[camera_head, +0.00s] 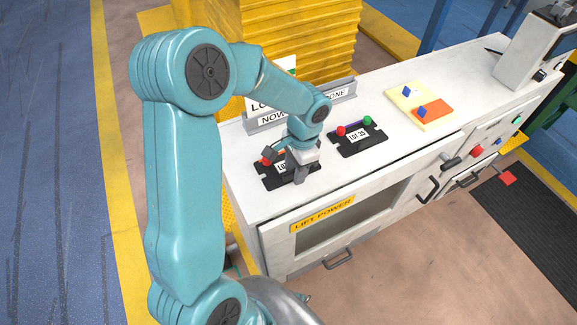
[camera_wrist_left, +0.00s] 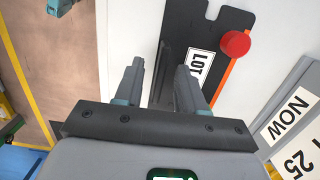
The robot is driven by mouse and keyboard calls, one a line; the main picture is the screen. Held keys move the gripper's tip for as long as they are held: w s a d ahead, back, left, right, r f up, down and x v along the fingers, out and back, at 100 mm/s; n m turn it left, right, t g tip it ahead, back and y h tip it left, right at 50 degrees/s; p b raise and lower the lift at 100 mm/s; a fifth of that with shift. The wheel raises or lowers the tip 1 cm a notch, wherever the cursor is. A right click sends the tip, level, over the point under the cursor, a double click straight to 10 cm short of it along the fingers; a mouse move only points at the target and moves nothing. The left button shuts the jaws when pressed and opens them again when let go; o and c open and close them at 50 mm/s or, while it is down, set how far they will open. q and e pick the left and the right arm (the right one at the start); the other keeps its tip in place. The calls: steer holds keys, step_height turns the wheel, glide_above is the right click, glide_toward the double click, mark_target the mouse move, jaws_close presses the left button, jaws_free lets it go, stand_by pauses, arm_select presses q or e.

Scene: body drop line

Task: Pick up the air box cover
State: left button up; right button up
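A flat black plate with a white LOT label (camera_head: 272,178) lies on the white bench and is partly hidden by my left gripper. It may be the air box cover, but no marking confirms this. In the left wrist view, the black plate (camera_wrist_left: 229,25) shows a red knob (camera_wrist_left: 235,43) and an orange strip. My left gripper (camera_head: 300,174) is low over the plate's right part. Its two fingers (camera_wrist_left: 160,80) are apart, with the plate's dark edge showing between them. I cannot tell whether they touch it. My right gripper does not show clearly.
A second black plate (camera_head: 358,138) with a LOT 25 label and red and green knobs lies to the right. A sign rack (camera_head: 262,125) stands behind. Yellow and orange pads (camera_head: 432,108) with blue pieces lie farther right. A grey machine (camera_head: 530,48) stands at the bench's far end.

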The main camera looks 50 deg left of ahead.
arm_select(q)
jaws_close()
steer(key=shift+w+r, duration=0.1)
